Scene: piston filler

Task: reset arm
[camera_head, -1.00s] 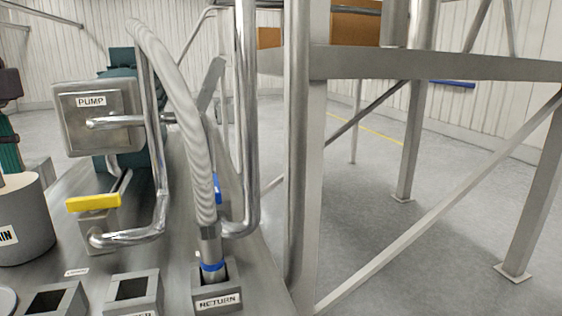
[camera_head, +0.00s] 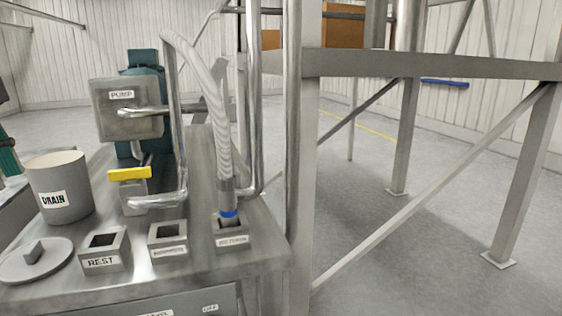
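Neither of my grippers shows in the head view, and no part of my arms can be made out for certain. The ribbed hose (camera_head: 217,110) curves down and its blue-ringed end (camera_head: 229,214) stands in the socket labelled RETURN (camera_head: 231,238). The socket labelled REST (camera_head: 104,250) is empty, and so is the socket between them (camera_head: 168,239), whose label is too blurred to read.
The metal bench (camera_head: 190,277) holds the pump box (camera_head: 125,123), a yellow-handled valve (camera_head: 129,173), a DRAIN pot (camera_head: 59,187) and a round lid (camera_head: 35,260). A steel frame (camera_head: 305,190) stands close on the right. Open floor (camera_head: 400,255) shows beyond it.

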